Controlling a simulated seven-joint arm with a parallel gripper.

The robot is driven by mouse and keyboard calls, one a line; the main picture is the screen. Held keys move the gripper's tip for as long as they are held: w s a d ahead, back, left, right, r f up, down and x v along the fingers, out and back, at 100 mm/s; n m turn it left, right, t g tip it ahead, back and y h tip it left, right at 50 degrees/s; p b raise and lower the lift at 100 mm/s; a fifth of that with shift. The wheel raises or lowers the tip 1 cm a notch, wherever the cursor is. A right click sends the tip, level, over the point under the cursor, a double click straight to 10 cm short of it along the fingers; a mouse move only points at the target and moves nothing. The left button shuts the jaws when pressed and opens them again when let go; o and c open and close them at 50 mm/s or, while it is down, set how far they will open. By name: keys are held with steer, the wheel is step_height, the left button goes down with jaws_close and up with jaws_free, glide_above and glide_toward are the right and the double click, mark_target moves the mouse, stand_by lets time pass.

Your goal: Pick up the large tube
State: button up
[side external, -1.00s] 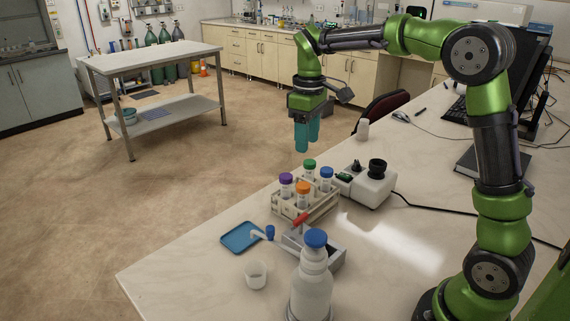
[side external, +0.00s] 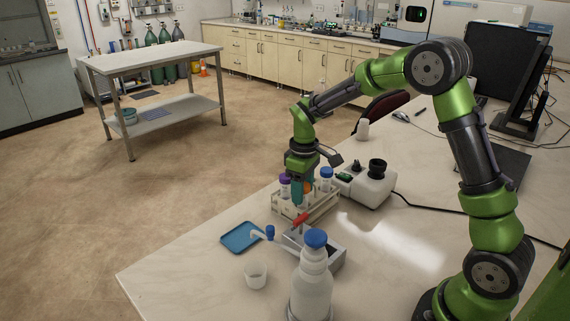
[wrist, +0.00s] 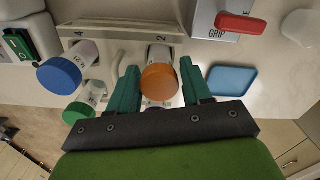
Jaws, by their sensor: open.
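Several capped tubes stand upright in a rack (side external: 318,211); I cannot tell which the task calls large. The orange-capped tube (wrist: 160,80) is between my gripper's (wrist: 160,88) two teal fingers, which are open with a gap on each side. A blue-capped tube (wrist: 62,74) and a green-capped tube (wrist: 79,113) are left of it in the wrist view. In the side view my gripper (side external: 300,195) points down over the rack, largely covering the orange cap and hiding the green-capped tube. The purple-capped tube (side external: 285,186) is at the rack's left there.
A grey block (side external: 328,256) with a red handle (side external: 299,220) stands in front of the rack. Nearby are a blue tray (side external: 240,237), a white cup (side external: 256,275) and a blue-capped bottle (side external: 312,285). A white instrument (side external: 368,187) is right of the rack.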

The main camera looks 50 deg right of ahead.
steer(key=shift+f, duration=0.7)
jaws_close()
step_height(320, 180, up, 10)
steer(key=shift+f, duration=0.2)
steer(key=shift+r, duration=0.25)
